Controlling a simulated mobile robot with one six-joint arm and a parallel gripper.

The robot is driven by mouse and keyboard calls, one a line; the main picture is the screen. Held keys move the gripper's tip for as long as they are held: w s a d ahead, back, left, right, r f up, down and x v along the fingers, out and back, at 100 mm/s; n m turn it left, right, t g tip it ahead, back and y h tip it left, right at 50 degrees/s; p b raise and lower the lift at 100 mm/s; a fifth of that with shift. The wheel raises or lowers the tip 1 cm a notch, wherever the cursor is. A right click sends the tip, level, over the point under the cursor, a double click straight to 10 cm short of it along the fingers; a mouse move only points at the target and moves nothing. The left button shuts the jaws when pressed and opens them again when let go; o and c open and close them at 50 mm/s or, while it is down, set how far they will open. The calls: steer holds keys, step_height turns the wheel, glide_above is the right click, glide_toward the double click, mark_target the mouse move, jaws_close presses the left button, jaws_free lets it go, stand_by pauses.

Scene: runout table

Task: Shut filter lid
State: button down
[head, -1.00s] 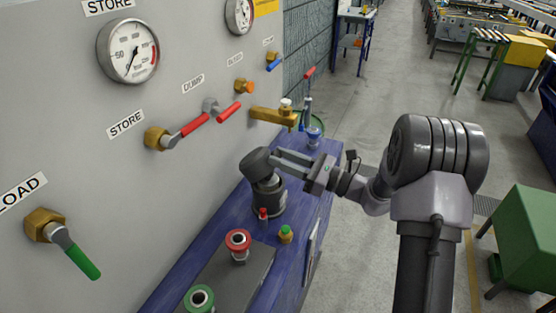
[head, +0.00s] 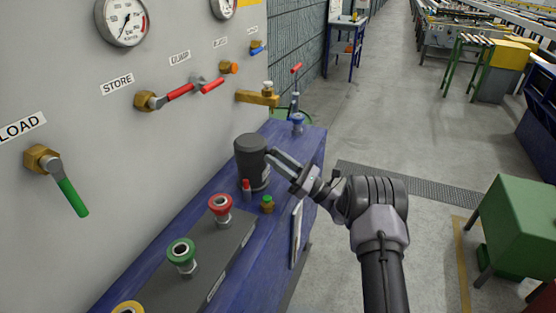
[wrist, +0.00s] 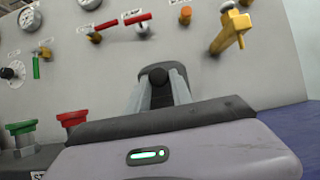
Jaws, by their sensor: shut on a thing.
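The dark grey filter (head: 252,177) stands on the blue bench beside the grey panel. Its lid (head: 250,146) sits level on top, in line with the body, with no gap that I can make out. My gripper (head: 272,156) reaches in from the right and its fingertips are at the lid's right side. In the wrist view, the two fingers (wrist: 160,92) close around a dark round knob (wrist: 158,76) in front of the lid. The fingers hide part of the lid's edge.
A small red-topped fitting (head: 246,187) and a green-topped fitting (head: 267,204) stand close in front of the filter. Red (head: 220,208) and green (head: 181,254) push buttons are nearer. Lever valves (head: 195,88) stick out from the panel.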

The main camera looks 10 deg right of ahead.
steer(key=shift+a+f, duration=0.15)
steer(key=shift+f, duration=0.2)
steer(key=c, duration=1.2)
jaws_free()
steer(key=shift+o, duration=0.2)
steer(key=shift+r+t, duration=0.1)
steer(key=shift+t, duration=0.2)
steer(key=p+v, duration=0.2)
steer(key=v, duration=1.5)
steer(key=shift+d+p, duration=0.25)
steer(key=shift+p, duration=0.05)
